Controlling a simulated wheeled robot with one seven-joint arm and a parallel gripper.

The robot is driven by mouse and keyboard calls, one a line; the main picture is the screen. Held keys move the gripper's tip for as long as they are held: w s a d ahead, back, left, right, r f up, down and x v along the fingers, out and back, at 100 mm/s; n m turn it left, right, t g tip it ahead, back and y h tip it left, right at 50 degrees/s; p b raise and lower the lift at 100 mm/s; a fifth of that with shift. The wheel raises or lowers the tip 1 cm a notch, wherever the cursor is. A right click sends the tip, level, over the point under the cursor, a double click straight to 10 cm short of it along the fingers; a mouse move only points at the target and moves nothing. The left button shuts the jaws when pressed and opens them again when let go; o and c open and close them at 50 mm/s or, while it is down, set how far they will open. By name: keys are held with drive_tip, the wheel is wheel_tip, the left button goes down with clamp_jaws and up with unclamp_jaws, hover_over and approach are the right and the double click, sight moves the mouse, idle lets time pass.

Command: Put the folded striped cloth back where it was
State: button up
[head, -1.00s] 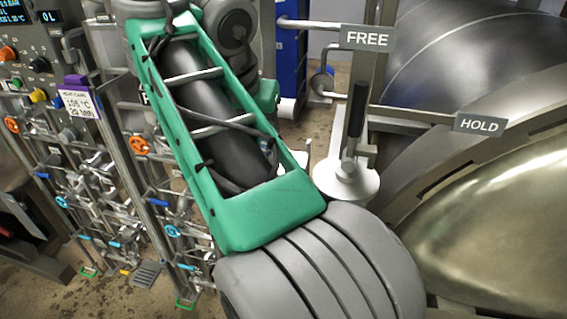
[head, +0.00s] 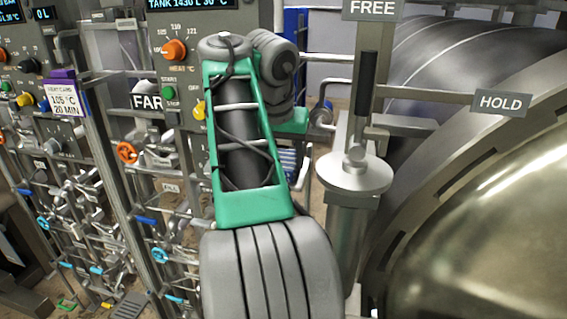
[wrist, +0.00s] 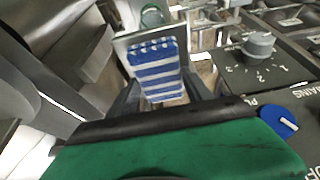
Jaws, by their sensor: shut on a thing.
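The folded cloth (wrist: 158,75) is blue and white striped and shows in the middle of the wrist view. My gripper (wrist: 160,92) is shut on it, with a dark finger on each side and the cloth standing out beyond them. In the head view my arm fills the middle and hides the gripper. A small blue and white patch shows just right of the arm there, but I cannot tell if it is the cloth. What lies under the cloth is hidden.
A panel with a numbered grey knob (wrist: 259,45) and a blue knob (wrist: 282,122) lies right of the gripper. A control panel with an orange knob (head: 174,50) stands left of my arm. A lever post (head: 355,175) and the big metal vessel (head: 490,210) stand right.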

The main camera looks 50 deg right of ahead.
drive_tip(key=o, duration=1.2)
drive_tip(key=p+v, duration=1)
drive_tip(key=v, duration=0.2)
drive_tip(key=w+a+f+n+t, duration=0.1)
drive_tip(key=w+a+f+n, duration=0.2)
drive_tip(key=a+f, duration=0.25)
drive_tip(key=w+a+f+n+y, duration=0.1)
drive_tip(key=w+a+f+n, duration=0.1)
drive_tip(key=a+f+n, duration=0.3)
drive_tip(key=w+a+f+n+t, duration=0.1)
drive_tip(key=w+a+f+n, duration=0.2)
drive_tip(key=a, duration=0.4)
drive_tip(key=s+a+f+y, duration=0.1)
drive_tip(key=a+f, duration=0.2)
drive_tip(key=a, duration=0.1)
drive_tip(key=a+f+n+y, duration=0.1)
drive_tip(key=a+f, duration=0.2)
drive_tip(key=a, duration=0.2)
drive_tip(key=s+a+f+n+y, duration=0.1)
drive_tip(key=a+f, duration=0.3)
drive_tip(key=a, duration=0.1)
drive_tip(key=shift+s, duration=0.4)
